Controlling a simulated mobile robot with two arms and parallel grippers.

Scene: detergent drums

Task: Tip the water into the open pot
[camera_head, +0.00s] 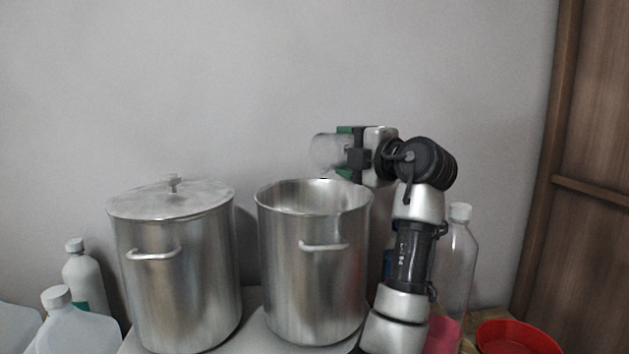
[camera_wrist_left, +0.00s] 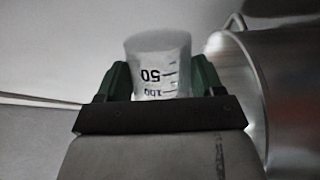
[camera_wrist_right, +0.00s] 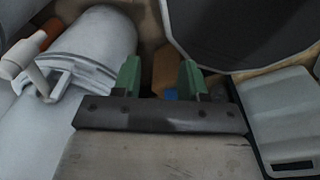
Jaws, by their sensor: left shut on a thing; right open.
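The open metal pot (camera_head: 312,270) stands in the middle of the head view, without a lid. My left gripper (camera_head: 346,152) is above the pot's back right rim, shut on a clear beaker (camera_head: 325,152). In the head view the beaker looks tipped on its side. In the left wrist view the beaker (camera_wrist_left: 158,68) sits between the green fingers (camera_wrist_left: 158,85), with its 50 and 100 marks upside down. I cannot make out water in it or falling from it. My right gripper (camera_wrist_right: 158,80) is open, seen only in its own wrist view.
A lidded metal pot (camera_head: 178,270) stands left of the open one. White bottles (camera_head: 84,275) are at the far left. A clear bottle (camera_head: 458,260) and a red bowl (camera_head: 515,338) are at the right. A white bottle (camera_wrist_right: 95,55) lies beside my right gripper.

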